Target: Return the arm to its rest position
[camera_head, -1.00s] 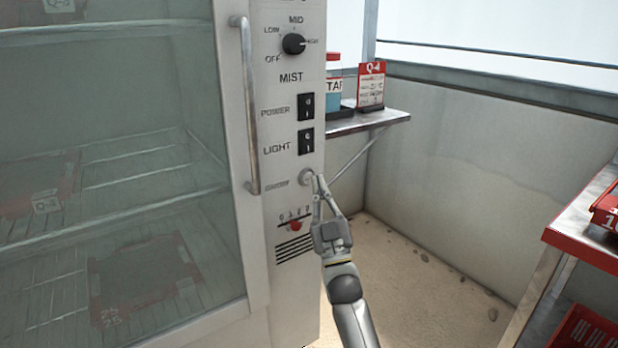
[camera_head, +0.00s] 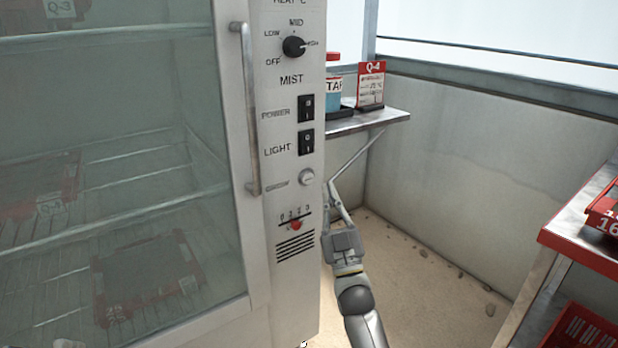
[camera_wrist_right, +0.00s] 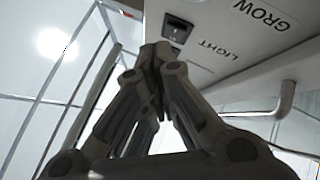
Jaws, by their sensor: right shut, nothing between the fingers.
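My right gripper (camera_head: 332,186) is shut and empty in the head view. My right arm reaches up from the bottom of the head view. My left gripper is not in view.
The glass-doored cabinet, with a vertical handle (camera_head: 249,110), fills the left. A small wall shelf (camera_head: 385,120) holds a bottle (camera_head: 333,92) and a Q-4 card (camera_head: 371,84). A red-edged table (camera_head: 575,250) stands at right. Sandy floor lies between.

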